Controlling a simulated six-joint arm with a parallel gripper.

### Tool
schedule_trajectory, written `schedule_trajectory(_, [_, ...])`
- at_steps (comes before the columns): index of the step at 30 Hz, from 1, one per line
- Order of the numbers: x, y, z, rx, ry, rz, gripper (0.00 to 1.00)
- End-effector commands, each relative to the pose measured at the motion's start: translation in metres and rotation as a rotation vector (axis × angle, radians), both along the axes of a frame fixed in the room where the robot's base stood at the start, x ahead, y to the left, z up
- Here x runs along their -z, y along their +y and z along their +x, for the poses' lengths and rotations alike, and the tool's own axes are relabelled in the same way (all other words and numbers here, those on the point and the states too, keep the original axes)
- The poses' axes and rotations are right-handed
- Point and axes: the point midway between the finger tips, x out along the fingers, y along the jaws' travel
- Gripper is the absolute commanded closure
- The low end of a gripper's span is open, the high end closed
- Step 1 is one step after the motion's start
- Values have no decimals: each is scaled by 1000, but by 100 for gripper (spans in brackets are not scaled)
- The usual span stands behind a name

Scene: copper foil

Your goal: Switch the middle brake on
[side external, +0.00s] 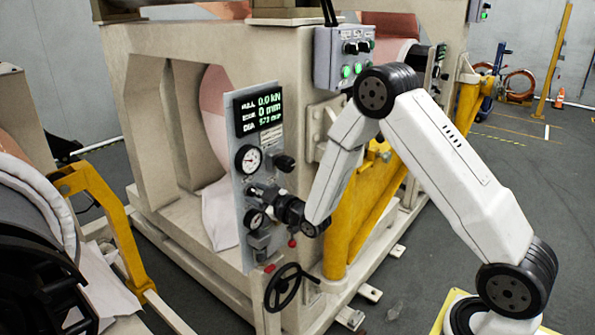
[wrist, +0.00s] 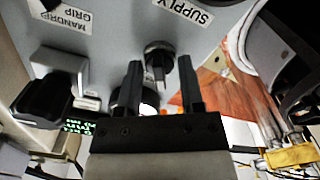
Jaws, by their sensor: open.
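No brake label is readable, so I cannot tell which control is the middle brake.
A larger black control (wrist: 50,98) lies left of my fingers under a "MANDREL GRIP" label (wrist: 62,10). A "SUPPLY" label (wrist: 183,10) is above. A grey button box (side external: 343,57) is above.

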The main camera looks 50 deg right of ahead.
Motion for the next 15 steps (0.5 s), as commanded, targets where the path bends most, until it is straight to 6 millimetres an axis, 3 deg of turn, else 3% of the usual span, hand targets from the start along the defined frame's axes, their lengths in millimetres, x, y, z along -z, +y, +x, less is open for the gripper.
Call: schedule_trajectory(15, [0,-1,-53,1,2,-1,51])
